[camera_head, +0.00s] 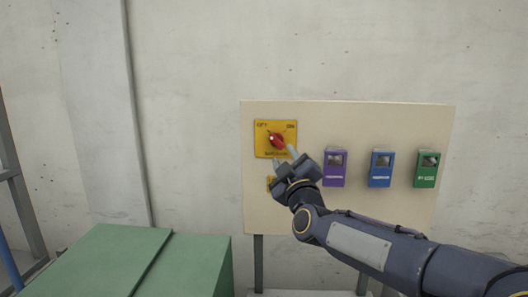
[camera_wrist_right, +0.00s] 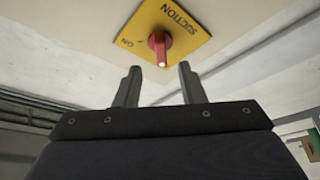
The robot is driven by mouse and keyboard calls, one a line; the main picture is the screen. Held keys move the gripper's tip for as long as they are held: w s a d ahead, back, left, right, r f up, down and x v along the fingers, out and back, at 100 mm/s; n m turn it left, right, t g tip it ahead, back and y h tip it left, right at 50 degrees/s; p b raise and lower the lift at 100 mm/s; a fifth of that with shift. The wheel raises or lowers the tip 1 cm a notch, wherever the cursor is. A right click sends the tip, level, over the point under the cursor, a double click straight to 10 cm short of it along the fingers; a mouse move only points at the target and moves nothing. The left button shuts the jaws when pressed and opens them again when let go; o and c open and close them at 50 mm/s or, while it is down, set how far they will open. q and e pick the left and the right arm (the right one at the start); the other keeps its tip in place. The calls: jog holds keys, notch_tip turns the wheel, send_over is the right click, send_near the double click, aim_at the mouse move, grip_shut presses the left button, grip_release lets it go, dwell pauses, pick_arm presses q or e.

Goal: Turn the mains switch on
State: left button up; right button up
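A yellow switch plate (camera_head: 262,149) with a red rotary knob (camera_head: 276,140) is at the upper left of a cream panel. OFF is at its upper left and ON at its upper right; the knob's handle lies diagonally. No label reading mains is legible. My left gripper is not in view.
A second yellow plate (camera_head: 270,184) is mostly hidden behind my right gripper. Purple (camera_head: 335,168), blue (camera_head: 380,168) and green (camera_head: 426,170) boxes are on the cream panel (camera_head: 350,116). A green cabinet (camera_head: 190,262) stands at the lower left. The wall above is clear.

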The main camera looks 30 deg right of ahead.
aim_at(278, 144)
jog(key=p+x, duration=0.1)
jog(key=x, duration=0.5)
grip_shut()
